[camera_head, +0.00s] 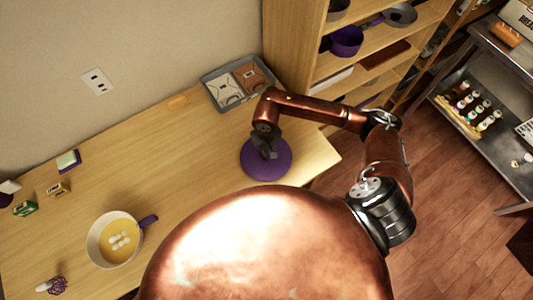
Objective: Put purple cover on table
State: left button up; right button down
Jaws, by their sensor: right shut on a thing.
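The purple cover (264,166) is a round, flat disc at the right part of the wooden table (180,165). My right gripper (266,153) reaches down from above and is shut on the middle of the cover. The cover looks level, on or just above the table top; I cannot tell whether it touches. The gripper hides the cover's centre. My left gripper does not show.
A tray (222,98) with two compartments lies at the table's back. A pan (107,240) with yellow contents stands at the front left. Small boxes (58,189) lie at the left. A wooden shelf (290,60) rises behind. The table's middle is clear.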

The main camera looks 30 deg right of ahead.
jog(key=shift+f, duration=0.7)
jog(key=shift+f, duration=0.2)
jog(key=c, duration=2)
grip_release()
